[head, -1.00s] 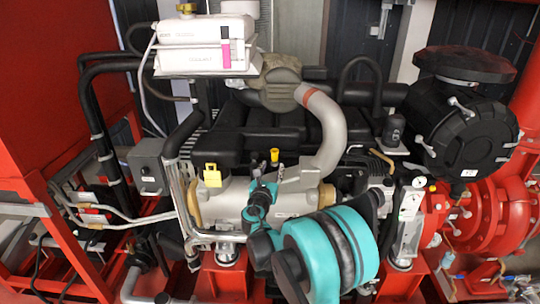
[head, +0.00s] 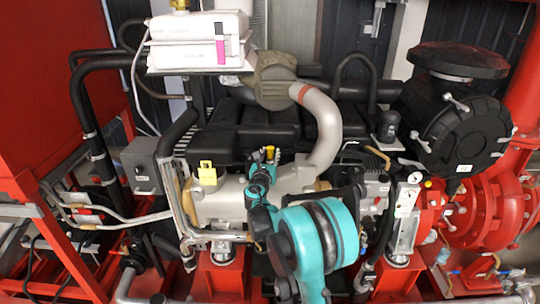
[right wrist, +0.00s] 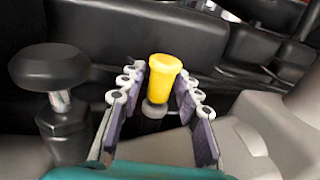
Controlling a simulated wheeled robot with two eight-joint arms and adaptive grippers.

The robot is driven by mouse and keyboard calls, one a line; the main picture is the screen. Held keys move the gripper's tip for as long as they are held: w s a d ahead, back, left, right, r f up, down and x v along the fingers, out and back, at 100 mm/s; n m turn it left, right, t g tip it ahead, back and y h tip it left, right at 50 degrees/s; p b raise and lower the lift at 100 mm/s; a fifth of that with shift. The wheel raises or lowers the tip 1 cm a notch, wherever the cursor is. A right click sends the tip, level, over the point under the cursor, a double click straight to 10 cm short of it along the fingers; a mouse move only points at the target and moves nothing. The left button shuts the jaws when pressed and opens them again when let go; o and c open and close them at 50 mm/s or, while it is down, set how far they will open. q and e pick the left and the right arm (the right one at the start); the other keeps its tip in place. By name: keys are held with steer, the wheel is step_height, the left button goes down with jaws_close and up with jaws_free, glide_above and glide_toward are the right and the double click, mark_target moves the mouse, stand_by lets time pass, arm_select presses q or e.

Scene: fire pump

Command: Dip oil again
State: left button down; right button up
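The yellow dipstick handle (head: 270,152) stands upright on top of the engine in the head view, small and partly covered by my right gripper. In the right wrist view the yellow handle (right wrist: 162,78) sits between the fingertips, above a grey collar. My right gripper (head: 264,165) reaches in from the front. In the right wrist view its two fingers (right wrist: 162,90) are spread, one on each side of the handle, with narrow gaps. I cannot tell if a fingertip touches it. My left gripper is out of view.
A black knob (right wrist: 48,75) stands left of the fingers. A yellow square cap (head: 207,173) sits on the engine to the left. A curved grey pipe (head: 325,125) rises close to the right. Black engine covers (head: 250,120) lie behind.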

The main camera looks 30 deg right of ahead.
jaws_close()
step_height(320, 180, up, 9)
steer(key=p, duration=0.5)
steer(key=shift+w+f, duration=0.1)
steer(key=shift+f, duration=0.05)
steer(key=o, duration=0.5)
jaws_free()
steer(key=v, duration=1.2)
